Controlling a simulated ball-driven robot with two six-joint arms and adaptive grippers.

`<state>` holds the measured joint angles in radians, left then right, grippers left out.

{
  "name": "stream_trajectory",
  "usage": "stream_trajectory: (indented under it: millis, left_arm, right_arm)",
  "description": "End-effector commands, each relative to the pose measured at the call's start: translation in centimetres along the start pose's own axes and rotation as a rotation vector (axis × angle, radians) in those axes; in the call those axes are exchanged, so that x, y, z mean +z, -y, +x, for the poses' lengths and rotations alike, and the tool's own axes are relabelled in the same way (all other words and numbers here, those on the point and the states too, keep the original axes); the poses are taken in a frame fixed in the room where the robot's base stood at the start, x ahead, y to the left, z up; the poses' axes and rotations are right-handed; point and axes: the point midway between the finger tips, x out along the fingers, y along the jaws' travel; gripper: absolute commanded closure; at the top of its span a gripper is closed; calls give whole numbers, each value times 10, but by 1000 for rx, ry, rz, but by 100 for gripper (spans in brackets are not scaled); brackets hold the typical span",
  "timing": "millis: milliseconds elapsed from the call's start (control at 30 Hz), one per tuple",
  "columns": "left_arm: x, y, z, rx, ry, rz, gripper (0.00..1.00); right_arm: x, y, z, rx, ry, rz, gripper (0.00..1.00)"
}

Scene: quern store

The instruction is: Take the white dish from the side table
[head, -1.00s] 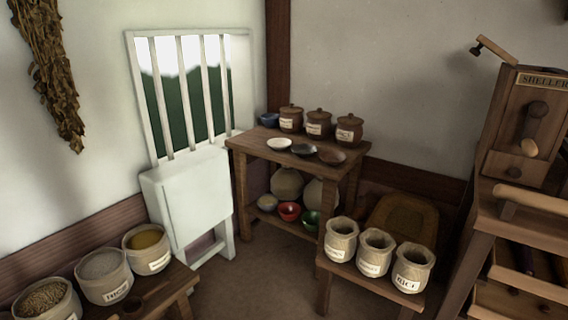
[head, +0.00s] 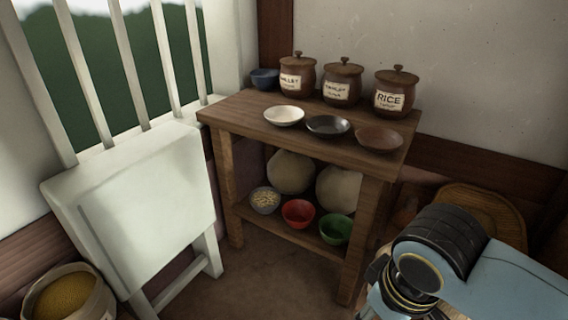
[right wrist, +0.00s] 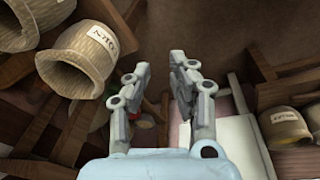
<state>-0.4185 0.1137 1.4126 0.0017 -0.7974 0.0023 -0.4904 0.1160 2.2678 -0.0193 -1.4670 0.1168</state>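The white dish (head: 284,116) sits upright near the front left of the side table's top (head: 255,128). It looks empty. A dark grey dish (head: 328,125) and a brown dish (head: 379,139) stand in a row to its right. My right arm reaches in at the lower right of the head view, below and to the right of the table top, well apart from the white dish. In the right wrist view my right gripper (right wrist: 160,72) has its fingers apart with nothing between them. My left gripper is in neither view.
Labelled lidded jars (head: 342,82) and a blue bowl (head: 264,79) stand behind the dishes. Small bowls, including a red one (head: 298,213), fill the lower shelf. A white panel (head: 140,205) stands left of the table. Open sacks (right wrist: 75,62) are near my right gripper.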

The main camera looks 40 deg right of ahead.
Motion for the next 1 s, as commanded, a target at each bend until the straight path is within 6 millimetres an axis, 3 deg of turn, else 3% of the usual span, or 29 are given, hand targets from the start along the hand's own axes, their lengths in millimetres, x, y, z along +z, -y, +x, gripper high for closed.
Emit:
stream_trajectory:
  millis: [33, 100, 267, 467, 633, 800, 900, 1000]
  left_arm:
    - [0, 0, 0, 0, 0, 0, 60]
    - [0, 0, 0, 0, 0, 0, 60]
    - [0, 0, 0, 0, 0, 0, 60]
    - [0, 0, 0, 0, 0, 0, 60]
    - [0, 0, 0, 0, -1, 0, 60]
    - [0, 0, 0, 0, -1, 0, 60]
    - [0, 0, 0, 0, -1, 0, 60]
    - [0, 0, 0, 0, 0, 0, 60]
  right_arm:
    - [-20, -2, -14, 11, -30, 71, 78]
    - [-38, -6, -21, 25, -45, 174, 78]
    - [-81, -14, -24, 54, -88, 417, 78]
    - [-148, -26, -24, 78, -159, 772, 78]
    - [-232, -40, -34, 76, -255, 1199, 78]
    - [-341, -59, -76, 16, -395, 1783, 78]
    - [-387, -68, -106, -36, -464, 2060, 78]
    - [-417, -74, -130, -85, -511, 2247, 78]
